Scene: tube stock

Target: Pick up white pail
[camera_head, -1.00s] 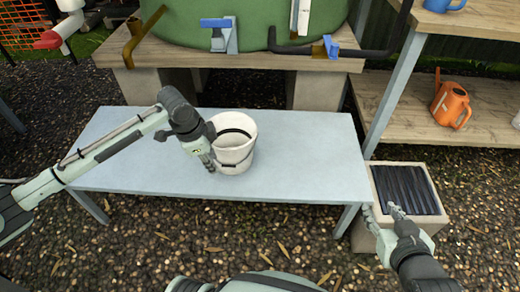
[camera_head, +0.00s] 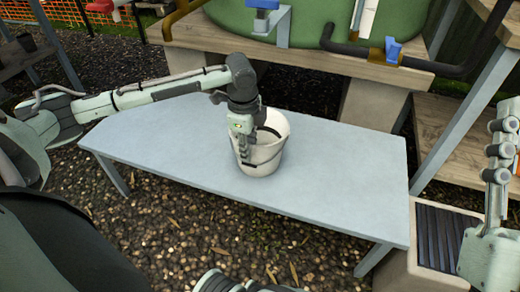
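The white pail (camera_head: 268,158) stands upright on the light blue-grey table (camera_head: 330,180), near its middle. My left gripper (camera_head: 246,152) points down at the pail's left side, its fingers overlapping the wall and rim in the picture. It hides part of the rim. I cannot tell whether the fingers are closed on the wall or only beside it. My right gripper (camera_head: 503,130) is raised at the right edge of the view, away from the pail, with its fingers pointing up. Whether it is open is unclear.
Behind the table is a green tank (camera_head: 310,25) on a wooden stand (camera_head: 215,42) with pipes and taps. Wooden shelving (camera_head: 440,125) is at right. The table's left part is clear.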

